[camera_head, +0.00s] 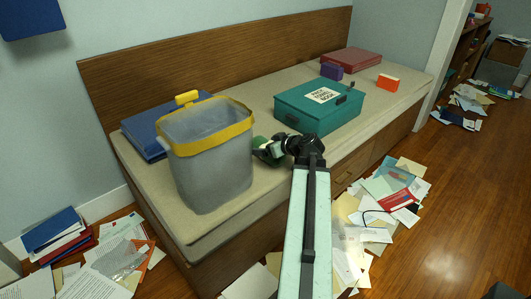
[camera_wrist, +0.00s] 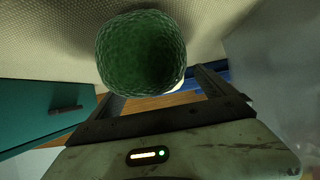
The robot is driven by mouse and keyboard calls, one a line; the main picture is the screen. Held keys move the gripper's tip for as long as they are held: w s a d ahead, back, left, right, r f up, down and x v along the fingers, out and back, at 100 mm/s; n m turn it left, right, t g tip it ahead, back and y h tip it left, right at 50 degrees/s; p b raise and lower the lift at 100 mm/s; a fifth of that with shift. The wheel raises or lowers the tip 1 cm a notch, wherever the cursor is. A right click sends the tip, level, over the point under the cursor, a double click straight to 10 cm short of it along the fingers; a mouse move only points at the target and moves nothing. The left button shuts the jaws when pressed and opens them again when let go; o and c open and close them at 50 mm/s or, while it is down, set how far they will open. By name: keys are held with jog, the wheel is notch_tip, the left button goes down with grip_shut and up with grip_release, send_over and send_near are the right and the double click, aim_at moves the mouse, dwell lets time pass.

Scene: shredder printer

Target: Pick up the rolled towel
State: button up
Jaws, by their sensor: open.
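The rolled towel (camera_wrist: 140,45) is dark green with a knitted texture; its round end fills the upper middle of the wrist view. In the head view a small green part of it (camera_head: 262,147) shows on the bench cushion, between the grey bin and the teal box, partly hidden by my gripper (camera_head: 277,148). In the wrist view my gripper (camera_wrist: 160,90) is open, its two fingers reaching up to either side of the towel's lower part. I cannot tell whether they touch it.
The grey bin (camera_head: 205,160) with a yellow rim stands close left of my gripper, the teal box (camera_head: 318,112) close right. Blue binders (camera_head: 140,135) lie behind the bin. A purple block (camera_head: 333,71), orange box (camera_head: 388,82) and red case (camera_head: 351,60) sit farther back. Papers (camera_head: 390,190) litter the floor.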

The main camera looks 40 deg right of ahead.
jog(key=shift+s+d+r, duration=0.1)
jog(key=shift+s+d, duration=0.1)
jog(key=c, duration=1.6)
jog(key=shift+r, duration=0.1)
